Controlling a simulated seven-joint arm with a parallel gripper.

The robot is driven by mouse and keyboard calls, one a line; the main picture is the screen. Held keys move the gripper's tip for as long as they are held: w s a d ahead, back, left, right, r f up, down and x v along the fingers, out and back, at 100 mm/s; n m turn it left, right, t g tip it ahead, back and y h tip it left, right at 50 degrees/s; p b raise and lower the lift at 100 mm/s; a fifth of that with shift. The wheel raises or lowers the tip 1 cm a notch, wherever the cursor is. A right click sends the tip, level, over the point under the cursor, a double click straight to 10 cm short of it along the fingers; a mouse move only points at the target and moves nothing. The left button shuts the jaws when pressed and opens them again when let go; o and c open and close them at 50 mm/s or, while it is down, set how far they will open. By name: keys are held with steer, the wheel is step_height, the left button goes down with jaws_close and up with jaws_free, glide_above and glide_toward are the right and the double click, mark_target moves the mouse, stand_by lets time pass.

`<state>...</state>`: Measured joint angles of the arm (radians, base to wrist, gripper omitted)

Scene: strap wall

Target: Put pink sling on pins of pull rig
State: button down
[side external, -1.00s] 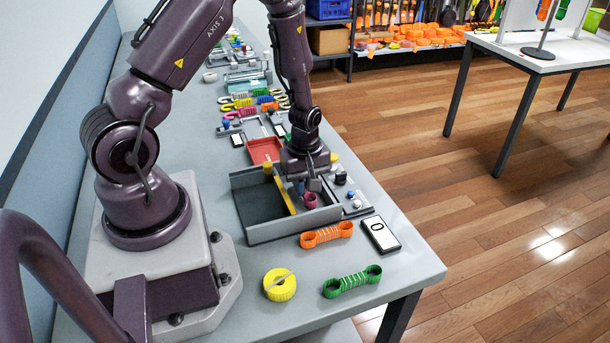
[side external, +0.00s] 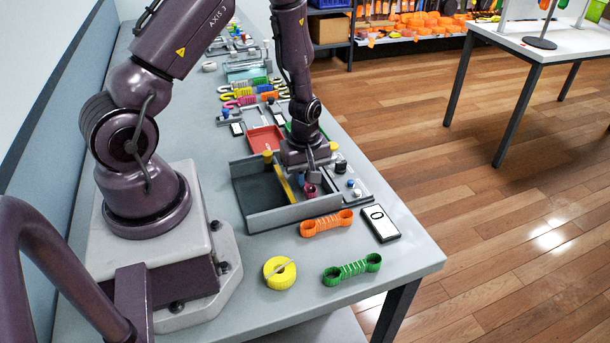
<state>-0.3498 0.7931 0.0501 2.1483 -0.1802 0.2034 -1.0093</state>
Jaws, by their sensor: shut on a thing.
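The pink sling (side external: 310,190) shows only as a small dark pink loop under my gripper (side external: 311,180). My gripper points down and is shut on the sling; the fingers hide most of it. Both are at the right end of a low grey frame with a dark bed (side external: 262,190) and a yellow bar (side external: 284,184). This frame appears to be part of the pull rig. Blue and dark knobs (side external: 352,185) stand on a grey plate just right of my gripper. I cannot tell whether the sling is around any pin.
An orange sling (side external: 327,223), a green sling (side external: 352,269) and a yellow roll (side external: 279,272) lie in front. A plate marked 0 (side external: 380,223) is near the right table edge. A red tray (side external: 265,139) and several coloured slings (side external: 250,92) lie behind.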

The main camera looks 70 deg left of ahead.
steer(key=shift+f, duration=0.15)
steer(key=c, duration=0.6)
jaws_free()
steer(key=shift+c, duration=0.2)
steer(key=shift+r, duration=3)
